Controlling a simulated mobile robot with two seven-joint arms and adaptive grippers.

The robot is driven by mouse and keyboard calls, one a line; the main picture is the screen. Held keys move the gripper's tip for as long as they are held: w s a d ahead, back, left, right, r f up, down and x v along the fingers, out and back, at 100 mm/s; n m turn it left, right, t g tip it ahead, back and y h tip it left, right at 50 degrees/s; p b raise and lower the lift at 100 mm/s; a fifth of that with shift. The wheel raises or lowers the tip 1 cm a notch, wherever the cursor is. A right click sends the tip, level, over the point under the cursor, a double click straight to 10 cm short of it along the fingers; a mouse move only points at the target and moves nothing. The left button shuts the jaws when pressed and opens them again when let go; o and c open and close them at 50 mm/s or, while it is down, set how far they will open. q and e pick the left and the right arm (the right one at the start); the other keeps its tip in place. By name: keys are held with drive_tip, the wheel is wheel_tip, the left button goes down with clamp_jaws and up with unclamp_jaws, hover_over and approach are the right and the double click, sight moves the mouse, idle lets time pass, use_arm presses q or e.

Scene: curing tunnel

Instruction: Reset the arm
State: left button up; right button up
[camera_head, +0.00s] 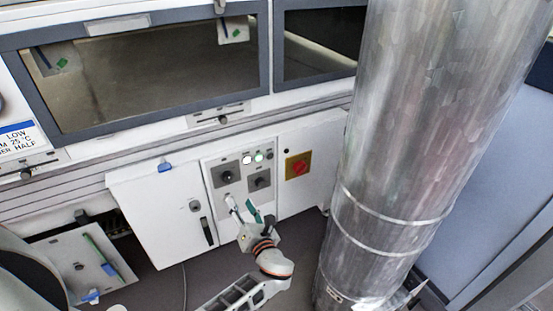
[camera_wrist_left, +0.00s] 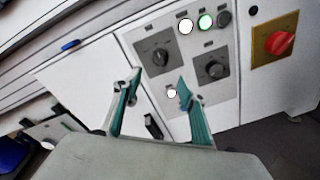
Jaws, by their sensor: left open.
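My left gripper (camera_head: 245,208) is in front of the lower part of the grey control panel (camera_head: 236,176) in the head view. Its two teal-padded fingers stand apart and hold nothing. In the left wrist view the open fingers (camera_wrist_left: 158,100) point at the panel, with a small white round spot (camera_wrist_left: 171,93) on the panel seen between them. The panel carries two black knobs (camera_wrist_left: 159,57) and a row of lights, one white (camera_wrist_left: 186,26) and one green-ringed (camera_wrist_left: 205,21). I cannot tell whether the fingertips touch the panel. My right gripper does not show.
A red rotary switch (camera_head: 299,168) on a yellow plate is right of the panel. A large metal duct (camera_head: 420,120) stands at the right. A white cabinet door (camera_head: 165,215) with a black handle is left of the panel. Tunnel windows (camera_head: 150,75) run above.

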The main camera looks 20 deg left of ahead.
use_arm(q)
drive_tip(key=s+d+f+n+g+h+p, duration=0.1)
drive_tip(key=s+d+f+n+h, duration=0.2)
drive_tip(key=s+f+n+h, duration=0.3)
drive_tip(key=s+d+f+n+g+h+p, duration=0.1)
drive_tip(key=s+d+f+n+g+h, duration=0.15)
drive_tip(key=s+f+n, duration=0.55)
drive_tip(key=s+d+r+n+t+h+p, duration=0.1)
drive_tip(key=s+d+r+n+h, duration=0.2)
drive_tip(key=s+n, duration=0.3)
drive_tip(key=s+d+r+n+t+h+p, duration=0.1)
drive_tip(key=s+d+r+n+h, duration=0.2)
drive_tip(key=n, duration=0.6)
drive_tip(key=s+d+h, duration=0.1)
drive_tip(key=s+d, duration=0.1)
drive_tip(key=s, duration=0.1)
drive_tip(key=shift+r, duration=0.2)
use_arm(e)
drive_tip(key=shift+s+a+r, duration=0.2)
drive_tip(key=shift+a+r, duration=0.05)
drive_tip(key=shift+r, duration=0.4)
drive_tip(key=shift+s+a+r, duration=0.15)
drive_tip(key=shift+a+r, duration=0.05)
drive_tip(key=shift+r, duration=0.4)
use_arm(q)
drive_tip(key=shift+s, duration=0.1)
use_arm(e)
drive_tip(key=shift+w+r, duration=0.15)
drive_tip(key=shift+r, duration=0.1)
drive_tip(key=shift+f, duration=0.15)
